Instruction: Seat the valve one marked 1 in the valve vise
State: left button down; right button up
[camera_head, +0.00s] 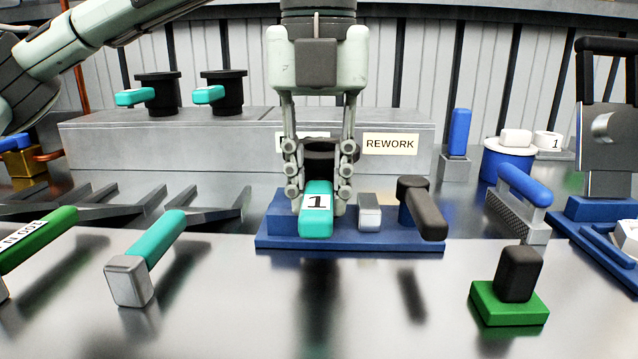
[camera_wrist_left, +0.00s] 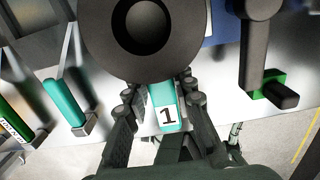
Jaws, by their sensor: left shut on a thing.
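Valve one has a black round body (camera_head: 331,152) and a teal handle (camera_head: 317,222) with a white label marked 1. My left gripper (camera_head: 322,190) comes down from above with its fingers shut on this valve. The wrist view shows the round black end (camera_wrist_left: 142,25) and the teal handle (camera_wrist_left: 166,115) between the fingers. The valve vise (camera_head: 420,244) has a blue base, a grey block and a black lever on its right. The valve is over the vise's left part; whether it touches the vise is hidden. My right gripper is not in view.
A teal-handled tool (camera_head: 128,282) lies front left. A green block with a black grip (camera_head: 510,303) stands front right. The front middle is clear.

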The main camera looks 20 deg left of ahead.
pick_arm(q)
jog(key=shift+f+b, duration=0.5)
jog(key=shift+f, duration=0.2)
dwell(0.3)
jog(key=c, duration=1.2)
grip_release()
jog(key=o, duration=0.6)
jog(key=shift+r, duration=0.15)
